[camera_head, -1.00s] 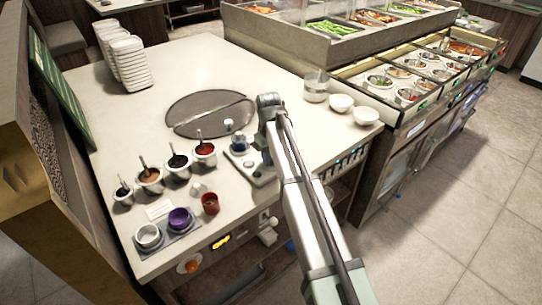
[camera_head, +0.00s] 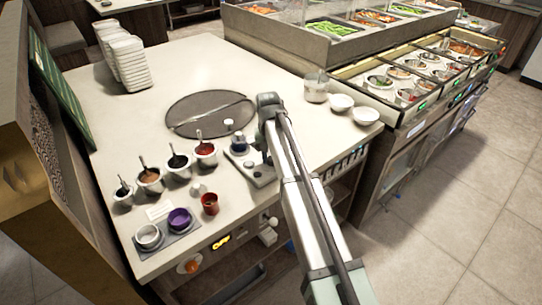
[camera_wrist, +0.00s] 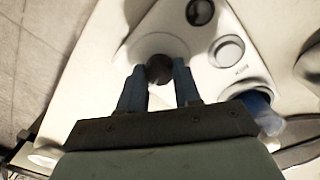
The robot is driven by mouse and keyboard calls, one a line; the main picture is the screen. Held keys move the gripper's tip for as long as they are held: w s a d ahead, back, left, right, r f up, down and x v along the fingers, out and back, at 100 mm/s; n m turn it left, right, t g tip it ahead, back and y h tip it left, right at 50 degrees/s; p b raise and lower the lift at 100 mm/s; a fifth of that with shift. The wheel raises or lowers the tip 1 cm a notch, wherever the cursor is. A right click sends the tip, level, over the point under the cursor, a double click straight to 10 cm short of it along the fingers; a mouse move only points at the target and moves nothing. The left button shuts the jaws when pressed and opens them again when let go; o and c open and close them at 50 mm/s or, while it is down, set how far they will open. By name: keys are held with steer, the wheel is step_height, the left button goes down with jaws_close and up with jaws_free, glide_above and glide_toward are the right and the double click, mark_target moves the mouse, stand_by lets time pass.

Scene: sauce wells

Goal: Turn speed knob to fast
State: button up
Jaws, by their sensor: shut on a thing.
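My gripper (camera_wrist: 159,67) shows in the wrist view with its two blue-grey fingers on either side of a small dark round knob (camera_wrist: 159,72). It is shut on this knob, which sits in a round pale recess of a light control plate (camera_wrist: 197,78). I cannot read any speed marking there. In the head view the same plate (camera_head: 262,180) lies at the counter's front edge, right of the sauce cups. My arm comes down over it and hides most of the knob and my fingers.
A second dark knob (camera_wrist: 200,12) and a pale round button (camera_wrist: 228,50) are on the plate. Several sauce cups, a red cup (camera_head: 210,204) and a round grey disc (camera_head: 205,108) are on the counter. White bowls (camera_head: 341,102) stand behind my arm.

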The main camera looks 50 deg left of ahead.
mark_target(270, 158)
stand_by(0.4)
steer(key=o, duration=1)
steer(key=shift+o, duration=0.2)
step_height(270, 158, up, 14)
steer(key=shift+s+a, duration=0.2)
steer(key=shift+s, duration=0.05)
steer(key=shift+w+f, duration=0.1)
steer(key=shift+f, duration=0.05)
